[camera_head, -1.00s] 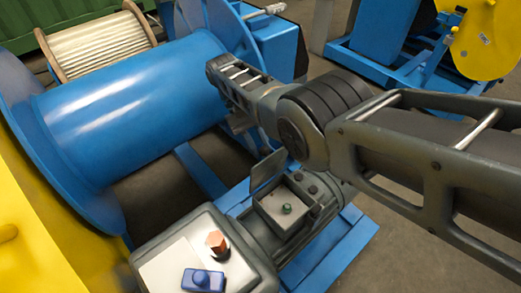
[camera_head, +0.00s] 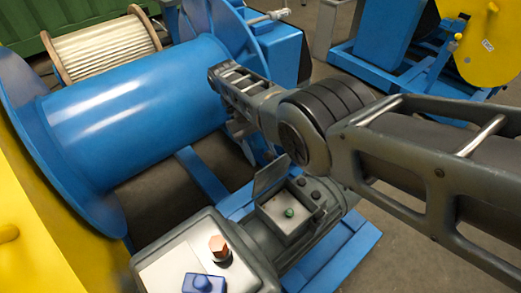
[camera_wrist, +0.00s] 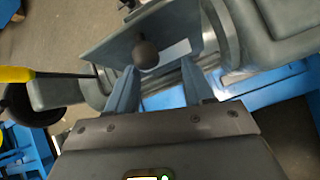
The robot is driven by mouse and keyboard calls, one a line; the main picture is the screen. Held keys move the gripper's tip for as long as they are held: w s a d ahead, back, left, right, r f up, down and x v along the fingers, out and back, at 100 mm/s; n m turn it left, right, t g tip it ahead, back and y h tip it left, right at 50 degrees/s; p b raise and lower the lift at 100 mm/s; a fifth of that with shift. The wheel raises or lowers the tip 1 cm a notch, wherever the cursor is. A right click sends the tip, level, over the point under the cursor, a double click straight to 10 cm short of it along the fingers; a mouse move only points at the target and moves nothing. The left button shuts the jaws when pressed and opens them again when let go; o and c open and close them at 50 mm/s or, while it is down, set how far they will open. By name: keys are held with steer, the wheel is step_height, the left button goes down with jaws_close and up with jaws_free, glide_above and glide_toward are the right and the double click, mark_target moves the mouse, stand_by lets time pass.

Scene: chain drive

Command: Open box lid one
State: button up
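The box (camera_head: 289,213) is a small grey open-topped housing on the grey machine, with a green knob (camera_head: 289,212) inside. Its flat grey lid (camera_head: 270,177) stands raised, tilted up at the far-left edge of the box. In the wrist view the grey lid plate (camera_wrist: 178,22) fills the upper middle, with a dark round knob (camera_wrist: 145,53) on its face. My gripper (camera_wrist: 160,68) is open, its two blue-grey fingers pointing at the plate, the knob just beyond and between the tips. No grip on the knob shows. The head view mostly hides my gripper behind the arm.
A grey cover with a red hexagonal part (camera_head: 219,248) and a blue block (camera_head: 204,283) lies left of the box. A large blue drum (camera_head: 135,105) stands behind-left. The machine sits on a blue base (camera_head: 335,252). Bare floor lies to the right.

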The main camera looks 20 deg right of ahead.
steer(key=shift+r, duration=0.15)
step_height(320, 180, up, 5)
steer(key=p, duration=0.5)
steer(key=s+d+r+p, duration=0.5)
steer(key=d+p, duration=0.5)
steer(key=p, duration=0.2)
steer(key=shift+s+r+p, duration=0.25)
steer(key=shift+r+p, duration=0.1)
steer(key=shift+p, duration=0.05)
steer(key=shift+d, duration=0.1)
steer(key=shift+s, duration=0.1)
